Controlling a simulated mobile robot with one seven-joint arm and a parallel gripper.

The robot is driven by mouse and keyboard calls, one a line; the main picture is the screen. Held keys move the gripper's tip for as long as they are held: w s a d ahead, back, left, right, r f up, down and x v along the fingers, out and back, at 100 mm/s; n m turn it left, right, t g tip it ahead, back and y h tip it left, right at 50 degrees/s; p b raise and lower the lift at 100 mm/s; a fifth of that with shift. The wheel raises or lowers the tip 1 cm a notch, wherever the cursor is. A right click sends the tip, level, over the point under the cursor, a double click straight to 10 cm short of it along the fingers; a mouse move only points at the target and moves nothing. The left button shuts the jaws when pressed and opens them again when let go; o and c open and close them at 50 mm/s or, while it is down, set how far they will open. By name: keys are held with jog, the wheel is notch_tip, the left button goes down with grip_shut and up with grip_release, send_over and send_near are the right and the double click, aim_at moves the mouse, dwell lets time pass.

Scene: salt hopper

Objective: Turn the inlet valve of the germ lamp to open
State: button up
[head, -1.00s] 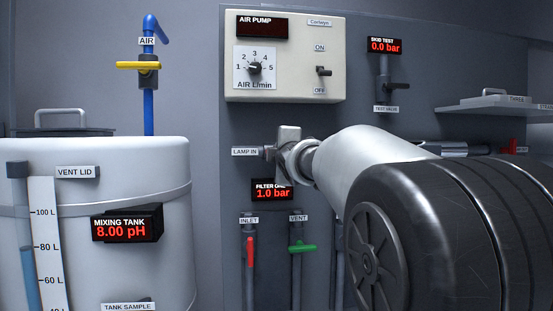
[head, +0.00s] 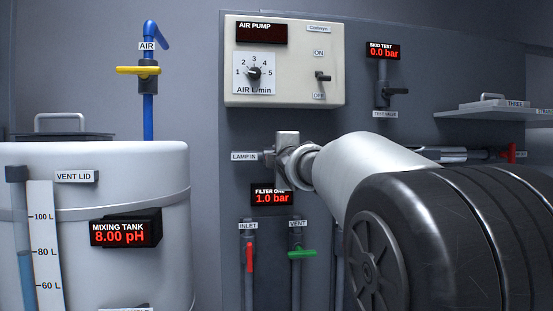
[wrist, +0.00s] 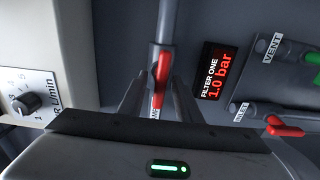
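The lamp inlet valve's red handle (wrist: 162,66) shows in the wrist view, on a grey pipe near the top centre. A partly covered label lies just below it. In the head view the "LAMP IN" label (head: 245,156) is visible, but my gripper (head: 287,158) hides the valve beside it. In the wrist view my gripper (wrist: 160,80) is open, with one finger on each side of the red handle. I cannot tell whether either finger touches it. The germ lamp's tube (head: 455,155) runs to the right, partly behind my arm.
Below are the filter gauge (head: 272,195) reading 1.0 bar, a red inlet handle (head: 250,257) and a green vent handle (head: 302,254). The air pump box (head: 284,85) hangs above. The mixing tank (head: 60,160) stands left. A shelf (head: 480,113) juts out at right.

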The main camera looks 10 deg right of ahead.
jog(key=shift+s+f+b, duration=0.15)
jog(key=shift+s+b, duration=0.25)
jog(key=shift+s, duration=0.05)
jog(key=s+b, duration=0.4)
jog(key=s, duration=1.2)
jog(key=shift+s, duration=0.25)
